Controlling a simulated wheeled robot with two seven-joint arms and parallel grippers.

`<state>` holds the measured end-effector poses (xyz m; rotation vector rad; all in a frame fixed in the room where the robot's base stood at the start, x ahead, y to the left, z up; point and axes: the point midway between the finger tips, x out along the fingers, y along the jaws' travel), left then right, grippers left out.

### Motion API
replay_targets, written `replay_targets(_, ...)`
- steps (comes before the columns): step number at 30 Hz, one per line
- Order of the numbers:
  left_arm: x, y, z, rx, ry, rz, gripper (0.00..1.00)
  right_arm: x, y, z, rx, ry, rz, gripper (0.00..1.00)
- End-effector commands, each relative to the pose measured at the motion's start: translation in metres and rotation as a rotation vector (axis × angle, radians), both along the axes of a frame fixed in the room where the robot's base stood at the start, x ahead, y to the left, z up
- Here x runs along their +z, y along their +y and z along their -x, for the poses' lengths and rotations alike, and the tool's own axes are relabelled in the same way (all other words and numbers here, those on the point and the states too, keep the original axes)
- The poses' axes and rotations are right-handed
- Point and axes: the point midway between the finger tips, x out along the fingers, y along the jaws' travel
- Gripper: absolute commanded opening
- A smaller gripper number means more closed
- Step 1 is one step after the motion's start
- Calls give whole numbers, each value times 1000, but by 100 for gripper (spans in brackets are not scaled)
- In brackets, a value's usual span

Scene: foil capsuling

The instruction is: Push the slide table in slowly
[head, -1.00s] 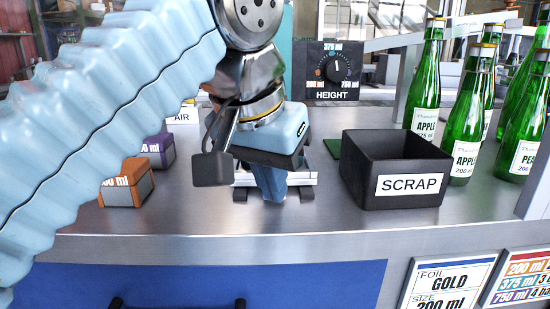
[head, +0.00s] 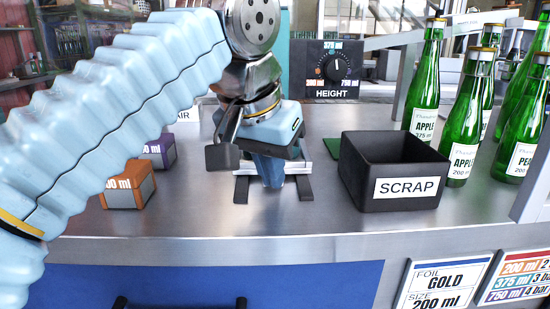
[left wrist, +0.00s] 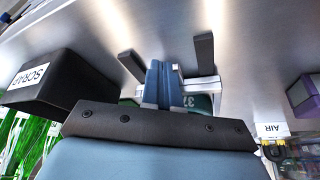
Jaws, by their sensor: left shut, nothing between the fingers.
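The slide table (head: 302,169) is a light metal carriage on two dark rails in the middle of the steel bench. My left gripper (head: 270,184) points down at its front side, fingers together and empty. It hides most of the carriage in the head view. In the left wrist view my blue fingers (left wrist: 163,72) stand between the two rails, close against the slide table (left wrist: 203,87); I cannot tell exactly where they touch. A green part marked "37" shows beside the fingers. My right gripper is not in view.
The black SCRAP bin (head: 365,190) stands close on the right, with green bottles (head: 466,120) behind it. Orange (head: 128,188) and purple (head: 160,150) blocks sit on the left. The HEIGHT dial (head: 335,69) is at the back. The bench in front of the rails is clear.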

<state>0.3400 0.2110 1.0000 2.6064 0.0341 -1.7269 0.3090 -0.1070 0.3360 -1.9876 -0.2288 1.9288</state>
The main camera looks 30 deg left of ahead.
Motion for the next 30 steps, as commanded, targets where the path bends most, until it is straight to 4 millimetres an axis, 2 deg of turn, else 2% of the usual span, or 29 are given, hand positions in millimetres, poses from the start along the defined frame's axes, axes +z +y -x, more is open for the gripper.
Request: replay_targets(30,0,22,-35,0,1,0,0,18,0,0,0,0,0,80)
